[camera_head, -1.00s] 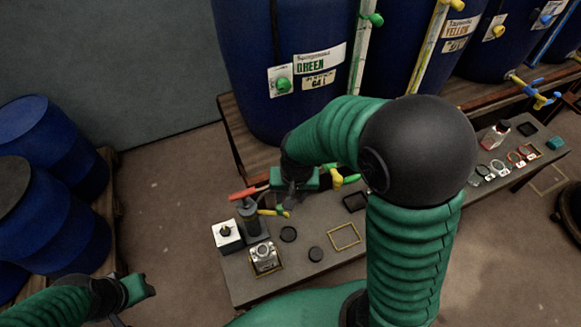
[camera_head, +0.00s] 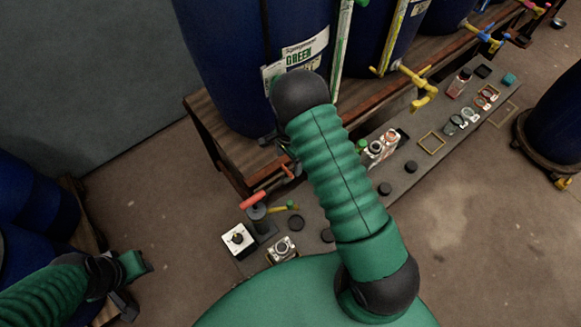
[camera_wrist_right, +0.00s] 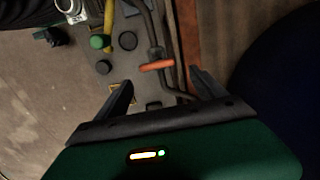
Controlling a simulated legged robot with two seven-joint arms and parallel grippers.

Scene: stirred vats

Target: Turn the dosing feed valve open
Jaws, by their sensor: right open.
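An orange lever (camera_wrist_right: 157,65) sits on a dark pipe in the right wrist view. It lies just beyond and between the fingertips of my right gripper (camera_wrist_right: 161,80), which is open and empty. No label shows that this lever is the dosing feed valve. In the head view, an orange handle (camera_head: 288,171) shows by the wooden stand, partly hidden by my right arm. The right gripper's fingers are mostly hidden there. My left gripper (camera_head: 124,300) is low at the left, away from the bench; its jaws are unclear.
A blue drum labelled GREEN (camera_head: 230,70) stands on the wooden stand (camera_head: 205,120). The low bench (camera_head: 400,185) holds a red-handled pump (camera_head: 254,201), a white switch box (camera_head: 238,240), jars and caps. Another blue drum (camera_head: 560,120) stands at the right.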

